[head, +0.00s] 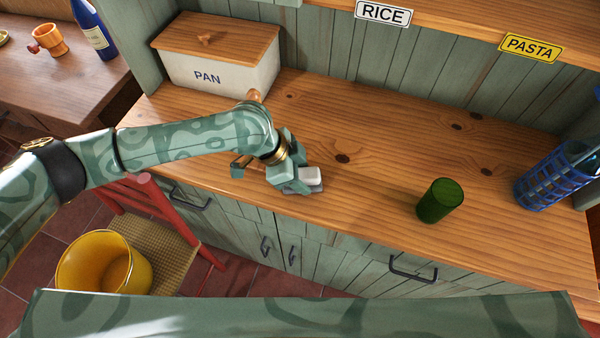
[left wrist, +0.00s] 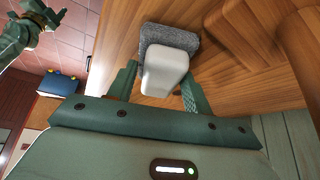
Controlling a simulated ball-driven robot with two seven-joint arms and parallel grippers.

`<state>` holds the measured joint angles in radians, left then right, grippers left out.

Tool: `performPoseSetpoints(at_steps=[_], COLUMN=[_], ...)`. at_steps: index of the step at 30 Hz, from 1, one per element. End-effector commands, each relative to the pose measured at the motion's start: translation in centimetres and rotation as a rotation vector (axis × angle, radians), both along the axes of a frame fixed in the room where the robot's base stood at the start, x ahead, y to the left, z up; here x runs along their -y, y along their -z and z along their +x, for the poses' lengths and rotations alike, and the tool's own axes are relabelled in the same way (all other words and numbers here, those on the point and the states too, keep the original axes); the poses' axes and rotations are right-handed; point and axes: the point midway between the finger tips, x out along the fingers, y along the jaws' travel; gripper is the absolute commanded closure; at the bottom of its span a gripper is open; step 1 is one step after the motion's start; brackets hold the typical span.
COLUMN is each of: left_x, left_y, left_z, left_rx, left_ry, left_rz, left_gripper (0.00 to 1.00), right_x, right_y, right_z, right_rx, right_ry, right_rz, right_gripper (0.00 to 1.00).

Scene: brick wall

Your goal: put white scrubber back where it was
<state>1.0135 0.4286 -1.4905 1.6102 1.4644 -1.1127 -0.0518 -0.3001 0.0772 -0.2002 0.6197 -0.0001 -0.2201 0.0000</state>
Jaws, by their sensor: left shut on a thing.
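The white scrubber (head: 312,174) has a white block on a grey pad. It is at the front part of the wooden counter (head: 370,120), left of a green cup. My left gripper (head: 301,181) is shut on it. In the left wrist view the scrubber (left wrist: 166,70) sits between the two fingers of that gripper (left wrist: 160,88), white part nearer the camera, grey pad beyond. I cannot tell whether the pad touches the counter. A small green part of my robot, perhaps my right gripper (left wrist: 28,28), shows at the left wrist view's top left; its jaws are unclear.
A dark green cup (head: 440,200) stands near the counter's front edge. A blue mesh basket (head: 555,178) is at the far right. A white PAN box (head: 225,75) with a wooden lid is at the back left. The counter's middle is clear. A red chair (head: 150,215) stands below left.

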Motion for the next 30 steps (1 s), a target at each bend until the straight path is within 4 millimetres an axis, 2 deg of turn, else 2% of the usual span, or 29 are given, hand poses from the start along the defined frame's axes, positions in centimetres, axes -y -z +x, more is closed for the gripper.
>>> performPoseSetpoints(at_steps=[3,4,6,14,17,30], left_x=[-0.1,-0.1,-0.1,-0.1,-0.4,-4.7], left_y=[0.0,0.0,0.0,-0.1,-0.7,-9.0], left_z=[0.0,0.0,0.0,0.0,0.0,-0.4], left_rx=[0.0,0.0,0.0,0.001,0.002,0.004], left_ry=[0.001,0.001,0.001,0.0,0.0,-0.001], left_rz=[0.003,0.003,0.003,0.003,0.003,0.002], left_gripper=[0.73,0.44,0.28,0.28,0.28,0.28], right_x=[0.1,0.1,0.1,0.4,0.4,0.3], right_y=[-0.1,-0.1,-0.1,-0.1,-0.4,-3.1], right_z=[0.1,0.1,0.1,0.1,0.1,0.7], right_rx=[0.001,0.001,0.002,0.002,0.003,0.015], right_ry=[0.0,0.0,0.0,-0.001,-0.001,-0.001], right_rz=[-0.001,-0.001,-0.002,-0.005,-0.004,-0.004], right_gripper=[0.28,0.28,0.28,0.28,0.28,0.28])
